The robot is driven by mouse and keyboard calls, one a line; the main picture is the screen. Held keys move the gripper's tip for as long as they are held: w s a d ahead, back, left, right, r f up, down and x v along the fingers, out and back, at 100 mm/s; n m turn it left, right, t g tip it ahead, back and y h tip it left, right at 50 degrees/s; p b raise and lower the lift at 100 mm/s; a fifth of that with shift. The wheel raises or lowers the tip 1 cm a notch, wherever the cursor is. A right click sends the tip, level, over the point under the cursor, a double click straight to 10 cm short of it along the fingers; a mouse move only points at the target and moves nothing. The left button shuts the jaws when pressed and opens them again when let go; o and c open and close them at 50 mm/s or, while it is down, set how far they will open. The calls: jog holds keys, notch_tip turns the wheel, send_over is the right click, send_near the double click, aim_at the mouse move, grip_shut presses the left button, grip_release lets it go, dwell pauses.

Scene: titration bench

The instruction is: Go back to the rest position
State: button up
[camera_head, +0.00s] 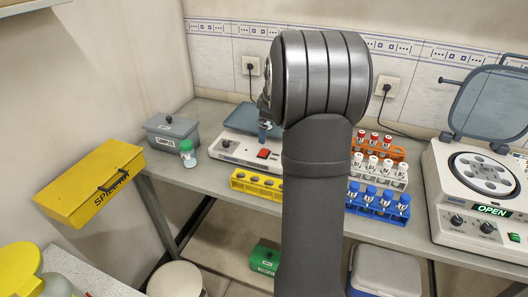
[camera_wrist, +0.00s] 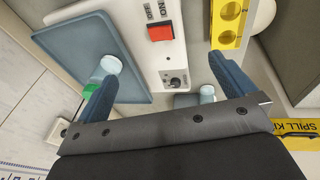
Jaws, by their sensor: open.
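My gripper (camera_head: 266,128) is raised above the back of the bench, near the white stirrer-like device. My arm hides most of it in the head view. In the wrist view my gripper (camera_wrist: 163,68) has its two blue fingers wide apart, with nothing held between them. Below it are the device's white body with a red switch (camera_wrist: 161,33) and its blue-grey plate (camera_wrist: 82,45). A pale round object (camera_wrist: 111,64) shows over the plate beside the left finger, with a green part next to it; the finger partly hides them.
A green-capped bottle (camera_head: 188,154) stands left of the device, by a grey box (camera_head: 172,130). A yellow rack (camera_head: 256,184) lies in front. Orange, white and blue (camera_head: 378,204) tube racks stand right, beside an open-lidded centrifuge (camera_head: 480,190). A yellow spill box (camera_head: 90,182) is at left.

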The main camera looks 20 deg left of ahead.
jog(key=x, duration=0.5)
dwell(0.6)
jog(key=v, duration=1)
